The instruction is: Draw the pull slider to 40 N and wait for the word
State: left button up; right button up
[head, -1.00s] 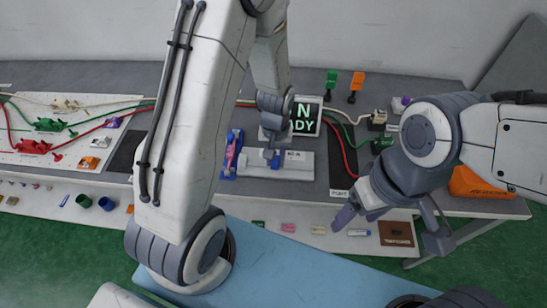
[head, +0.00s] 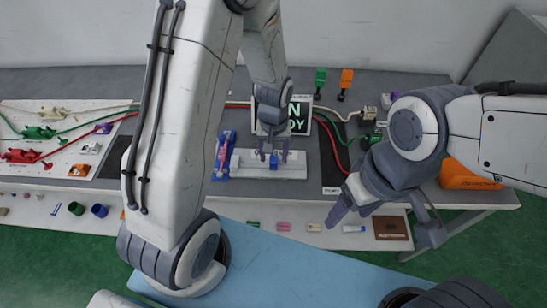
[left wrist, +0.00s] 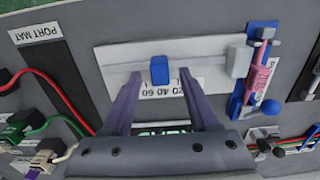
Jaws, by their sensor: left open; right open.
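The pull slider is a white plate (left wrist: 120,62) with a rail, a blue knob (left wrist: 159,70) and a printed scale (left wrist: 160,92) reading 20, 40, 60, upside down in the left wrist view. My left gripper (left wrist: 160,80) is open, its purple fingers to either side of the blue knob with visible gaps. In the head view my left gripper (head: 270,155) is over the slider plate (head: 296,172). A dark display (head: 299,116) with pale green letters stands behind it; the arm hides part of the word, leaving "N" and "DY". My right gripper (head: 385,222) is open and empty, right of the slider.
A pink and blue lever fixture (left wrist: 258,75) stands close beside the slider plate. The black port mat (left wrist: 52,70) lies on the other side, with red and green cables nearby. An orange box (head: 468,176) is at the right. Small parts line the front shelf.

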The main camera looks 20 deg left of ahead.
aim_at(274, 159)
pick_arm(q)
notch_tip(274, 159, up, 8)
jog(key=shift+r, duration=0.15)
dwell(0.5)
